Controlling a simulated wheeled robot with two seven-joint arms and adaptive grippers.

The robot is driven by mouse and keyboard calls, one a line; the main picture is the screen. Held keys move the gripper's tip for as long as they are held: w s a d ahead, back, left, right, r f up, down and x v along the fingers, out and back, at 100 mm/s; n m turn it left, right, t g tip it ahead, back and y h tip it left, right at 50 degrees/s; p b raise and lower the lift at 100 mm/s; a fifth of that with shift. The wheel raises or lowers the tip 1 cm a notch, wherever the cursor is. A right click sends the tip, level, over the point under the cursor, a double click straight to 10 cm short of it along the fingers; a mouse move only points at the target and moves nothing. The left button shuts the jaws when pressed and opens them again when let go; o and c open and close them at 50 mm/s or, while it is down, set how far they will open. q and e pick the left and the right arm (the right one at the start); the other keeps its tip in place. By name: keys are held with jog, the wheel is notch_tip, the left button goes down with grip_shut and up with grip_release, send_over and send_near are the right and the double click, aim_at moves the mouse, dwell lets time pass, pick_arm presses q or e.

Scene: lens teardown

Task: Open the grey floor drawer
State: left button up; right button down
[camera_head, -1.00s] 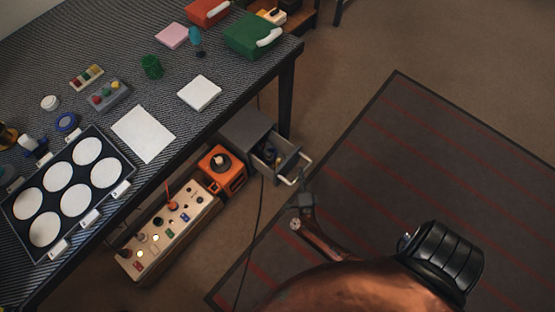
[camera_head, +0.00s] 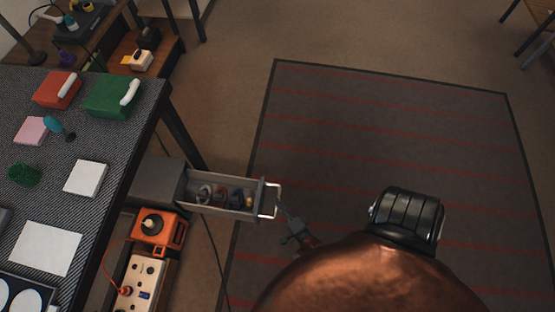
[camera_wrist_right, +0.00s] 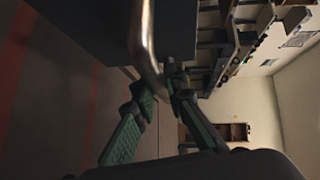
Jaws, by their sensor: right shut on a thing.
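The grey floor drawer (camera_head: 224,208) is pulled well out of its dark grey cabinet (camera_head: 157,181), which stands on the floor beside the table leg. Several small items, some blue, red and yellow, lie inside it. Its pale bar handle (camera_head: 273,201) is on the right end. My right gripper (camera_head: 281,205) is at the handle, its fingertips small and partly hidden in the head view. In the right wrist view the handle (camera_wrist_right: 144,45) passes between the fingers of my right gripper (camera_wrist_right: 158,88), which is shut on it. My left gripper is not in view.
An orange box (camera_head: 158,231) and a cream panel with knobs (camera_head: 138,283) stand on the floor below the drawer cabinet. The dark table (camera_head: 111,154) is at left. A striped rug (camera_head: 400,120) leaves clear floor to the right.

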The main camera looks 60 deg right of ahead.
jog(key=shift+s, duration=0.2)
jog(key=c, duration=1.9)
grip_release()
jog(key=shift+c, duration=0.2)
jog(key=shift+d, duration=0.1)
